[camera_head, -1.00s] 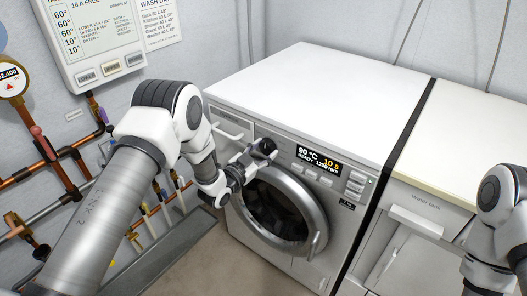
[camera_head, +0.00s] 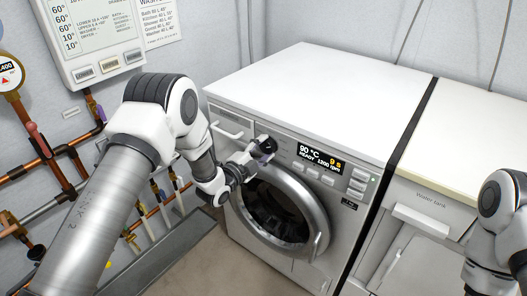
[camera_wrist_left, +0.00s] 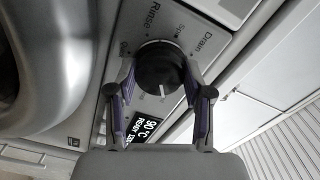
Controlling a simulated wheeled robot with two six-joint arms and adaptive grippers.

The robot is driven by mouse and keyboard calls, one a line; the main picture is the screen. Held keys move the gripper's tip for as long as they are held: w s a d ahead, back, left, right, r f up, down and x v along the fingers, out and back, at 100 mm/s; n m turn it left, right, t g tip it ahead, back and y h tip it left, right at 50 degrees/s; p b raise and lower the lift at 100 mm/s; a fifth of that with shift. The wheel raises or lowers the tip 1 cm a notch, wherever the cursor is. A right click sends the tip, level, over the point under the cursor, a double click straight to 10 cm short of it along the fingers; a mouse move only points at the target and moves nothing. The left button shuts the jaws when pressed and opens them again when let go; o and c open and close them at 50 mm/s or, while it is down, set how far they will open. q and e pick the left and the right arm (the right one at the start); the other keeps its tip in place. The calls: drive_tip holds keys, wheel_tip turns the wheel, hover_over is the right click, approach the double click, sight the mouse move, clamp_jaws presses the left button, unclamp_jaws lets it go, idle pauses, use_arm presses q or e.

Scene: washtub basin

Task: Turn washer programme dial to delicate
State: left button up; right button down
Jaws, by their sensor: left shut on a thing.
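The washer (camera_head: 285,110) is white with a round front door (camera_head: 280,215). Its programme dial (camera_head: 267,144) is a black knob on the front panel, left of the display. The display (camera_head: 320,158) reads 90 °C, READY, 1200 rpm and 9 s. My left gripper (camera_head: 258,152) is at the dial. In the left wrist view the gripper (camera_wrist_left: 162,95) has one finger on each side of the black dial (camera_wrist_left: 160,67) and is shut on it.
A cabinet marked Water tank (camera_head: 430,200) stands right of the washer. Copper pipes (camera_head: 50,170) and valves line the wall at left. A control box (camera_head: 95,45) hangs above them. The floor in front of the washer is clear.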

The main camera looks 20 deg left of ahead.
use_arm(q)
drive_tip(key=m+b, duration=0.1)
drive_tip(key=m, duration=0.3)
drive_tip(key=shift+m, duration=0.3)
drive_tip(key=m+b, duration=0.1)
drive_tip(key=m, duration=0.2)
drive_tip(key=shift+m+b, duration=0.35)
drive_tip(key=shift+m, duration=0.05)
drive_tip(key=m+b, duration=0.1)
drive_tip(key=m, duration=0.3)
drive_tip(key=shift+f+b, duration=0.1)
drive_tip(key=shift+b, duration=0.3)
drive_tip(key=shift+m+b, duration=0.55)
drive_tip(key=shift+m, duration=1.05)
drive_tip(key=shift+s, duration=0.1)
drive_tip(key=o, duration=1.2)
drive_tip(key=shift+c, duration=0.2)
